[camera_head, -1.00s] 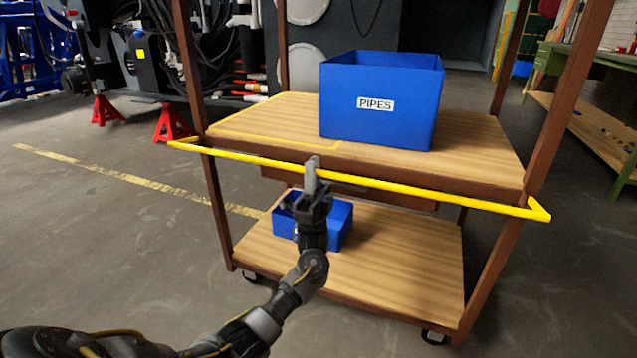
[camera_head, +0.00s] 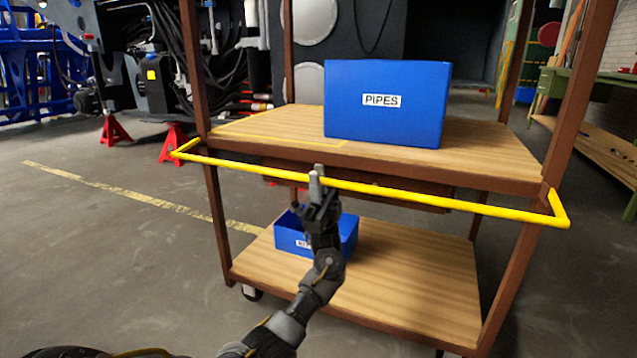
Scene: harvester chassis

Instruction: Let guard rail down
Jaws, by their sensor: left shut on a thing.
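The yellow guard rail (camera_head: 430,198) runs across the front of the wooden cart, just below the front edge of the top shelf (camera_head: 480,145). Its short side arms reach back to the front posts at both ends. My left gripper (camera_head: 318,178) is shut on the rail a little left of its middle, with the fingers pointing up. The arm comes in from the bottom of the view. My right gripper is not in view.
A blue box labelled PIPES (camera_head: 385,118) stands on the top shelf. A smaller blue box (camera_head: 340,235) sits on the lower shelf (camera_head: 410,290), partly hidden behind my arm. Red jack stands (camera_head: 172,143) stand at the left. A green workbench (camera_head: 590,85) is at the right.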

